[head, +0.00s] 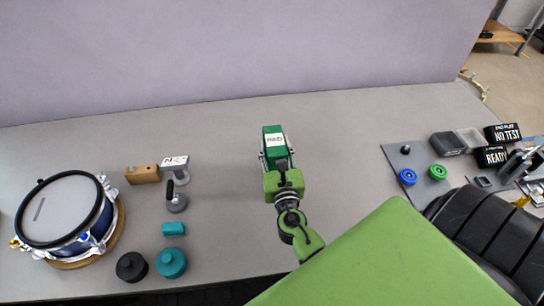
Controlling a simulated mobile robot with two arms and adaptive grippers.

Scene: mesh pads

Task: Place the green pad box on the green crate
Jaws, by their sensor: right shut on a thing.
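The green pad box (273,129), with a white label on its face, is near the middle of the head view. My right gripper (277,158) is shut on it, with its fingers on the box's two sides. The gripper reaches in from the front, and its palm hides the near end of the box. I cannot tell whether the box touches the table or hangs just above it. I do not make out a green crate in this view. My left gripper is not in view.
On the grey table (225,200), a drum (62,210) stands at the left. Beside it are a wooden block (142,175), a grey stamp-like piece (176,202) and teal and black knobs. Blue and green discs (438,172) and black boxes lie at the right. A wall (230,50) rises behind.

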